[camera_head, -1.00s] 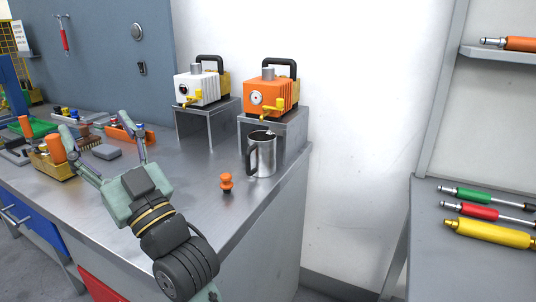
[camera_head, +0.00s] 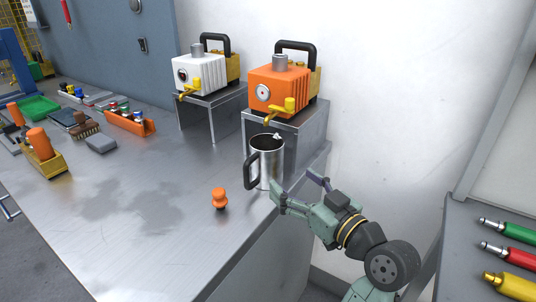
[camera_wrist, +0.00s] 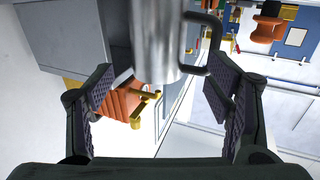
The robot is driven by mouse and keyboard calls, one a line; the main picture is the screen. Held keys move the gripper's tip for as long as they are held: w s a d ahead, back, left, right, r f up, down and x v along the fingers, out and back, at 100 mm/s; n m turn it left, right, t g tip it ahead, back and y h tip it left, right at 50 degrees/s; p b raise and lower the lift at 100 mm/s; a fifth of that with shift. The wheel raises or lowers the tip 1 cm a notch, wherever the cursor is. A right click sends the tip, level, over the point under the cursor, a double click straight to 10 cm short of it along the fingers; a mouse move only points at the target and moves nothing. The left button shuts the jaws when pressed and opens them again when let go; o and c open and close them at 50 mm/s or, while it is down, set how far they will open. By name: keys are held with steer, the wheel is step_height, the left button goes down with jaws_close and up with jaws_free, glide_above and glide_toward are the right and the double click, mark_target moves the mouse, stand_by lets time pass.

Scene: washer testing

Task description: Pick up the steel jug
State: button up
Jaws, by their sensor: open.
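The steel jug (camera_head: 268,163) stands upright near the right edge of the metal bench, in front of the orange machine's stand. Its dark handle faces left in the head view. My gripper (camera_head: 300,184) is open, just to the right of the jug's lower part, with one fingertip overlapping the jug in the picture. In the wrist view the jug (camera_wrist: 156,38) shows at top centre, its handle to the right. My gripper's fingers (camera_wrist: 160,92) are spread on either side below it, with nothing held. Whether a finger touches the jug cannot be told.
The orange machine (camera_head: 282,92) on its stand is close behind the jug. A white machine (camera_head: 200,78) stands left of it. A small orange knob-shaped object (camera_head: 219,198) sits left of the jug. The bench front is mostly clear. A side shelf (camera_head: 470,255) holds coloured tools.

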mark_target(268, 158)
steer(key=p+x, duration=0.1)
steer(key=x, duration=0.3)
steer(key=shift+w+r, duration=0.2)
steer(key=shift+w, duration=0.1)
steer(key=p+x, duration=0.2)
steer(key=x, duration=0.4)
steer(key=shift+w+a+f, duration=0.1)
steer(key=shift+w+a, duration=0.1)
steer(key=shift+w, duration=0.05)
steer(key=c, duration=1)
